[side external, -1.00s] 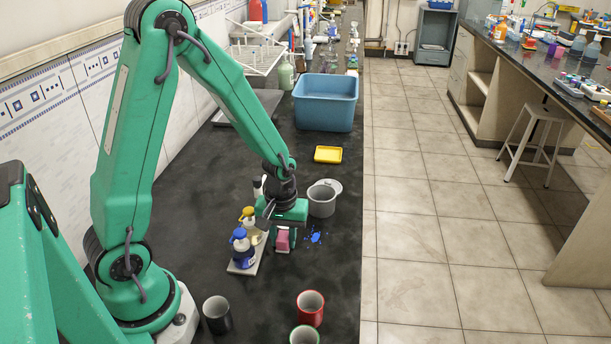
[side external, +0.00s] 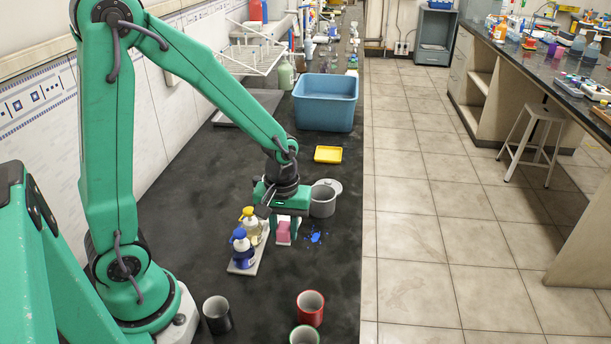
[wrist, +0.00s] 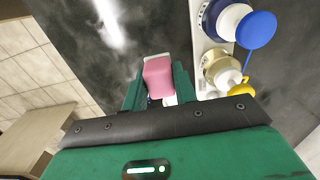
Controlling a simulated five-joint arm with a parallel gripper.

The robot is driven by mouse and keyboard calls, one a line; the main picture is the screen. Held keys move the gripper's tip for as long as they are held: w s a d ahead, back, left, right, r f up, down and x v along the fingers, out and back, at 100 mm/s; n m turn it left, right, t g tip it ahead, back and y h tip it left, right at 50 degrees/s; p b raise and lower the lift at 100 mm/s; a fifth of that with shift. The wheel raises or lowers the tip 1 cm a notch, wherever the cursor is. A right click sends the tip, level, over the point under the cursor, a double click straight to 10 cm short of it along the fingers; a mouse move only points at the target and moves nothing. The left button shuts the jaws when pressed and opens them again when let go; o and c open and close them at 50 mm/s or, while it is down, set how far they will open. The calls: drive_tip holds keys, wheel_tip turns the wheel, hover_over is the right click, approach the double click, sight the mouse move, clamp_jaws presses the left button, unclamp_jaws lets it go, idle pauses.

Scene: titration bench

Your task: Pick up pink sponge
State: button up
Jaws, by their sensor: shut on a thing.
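The pink sponge (side external: 284,229) shows between the fingers of my gripper (side external: 286,226), just right of the bottle tray on the dark bench. In the wrist view the pink sponge (wrist: 158,77) sits between the two green fingers of my gripper (wrist: 157,88), with a whitish edge at its far end. My gripper is shut on the sponge, pointing down. Part of the sponge is hidden by the fingers. I cannot tell whether its underside touches the bench.
Blue-capped (side external: 242,248) and yellow-capped (side external: 250,225) bottles stand close left on a narrow tray (side external: 248,268). A grey pot (side external: 323,200) is close behind, and blue spots (side external: 314,236) lie to the right. Red (side external: 310,306) and black (side external: 217,314) cups stand in front.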

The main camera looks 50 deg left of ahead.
drive_tip(key=s+d+r, duration=0.3)
drive_tip(key=d+r, duration=0.2)
drive_tip(key=d, duration=0.3)
drive_tip(key=shift+s, duration=0.4)
drive_tip(key=shift+a+r, duration=0.1)
drive_tip(key=shift+o, duration=0.5)
drive_tip(key=shift+r, duration=0.15)
drive_tip(key=shift+c, duration=0.2)
hover_over(284, 247)
wheel_tip(284, 247, down, 7)
drive_tip(key=shift+f, duration=2)
drive_tip(key=shift+f, duration=0.1)
